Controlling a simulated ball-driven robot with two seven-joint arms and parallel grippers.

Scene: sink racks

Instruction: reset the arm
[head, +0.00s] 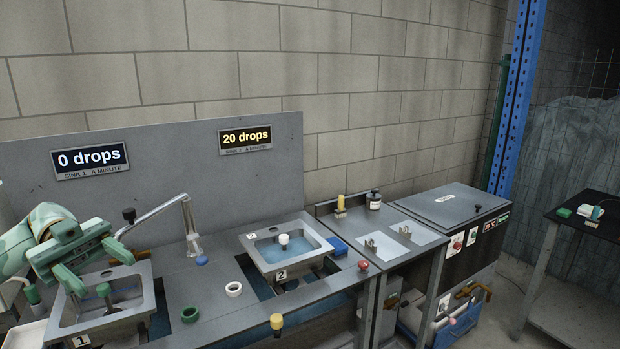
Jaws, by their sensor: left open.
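My left arm comes in from the left edge, pale green. Its gripper (96,264) is open, with its two green fingers apart and nothing seen between them. It hangs over the back of sink 1 (138,318), a metal basin at the lower left. I cannot tell whether the fingertips touch anything. Part of the basin is hidden behind the gripper. My right gripper is not in view.
A metal faucet (189,222) stands close right of my gripper. Sink 2 (310,259) holds water and a white-topped plug. A green ring (190,314) and white ring (233,289) lie on the counter. A grey back panel (185,160) rises behind.

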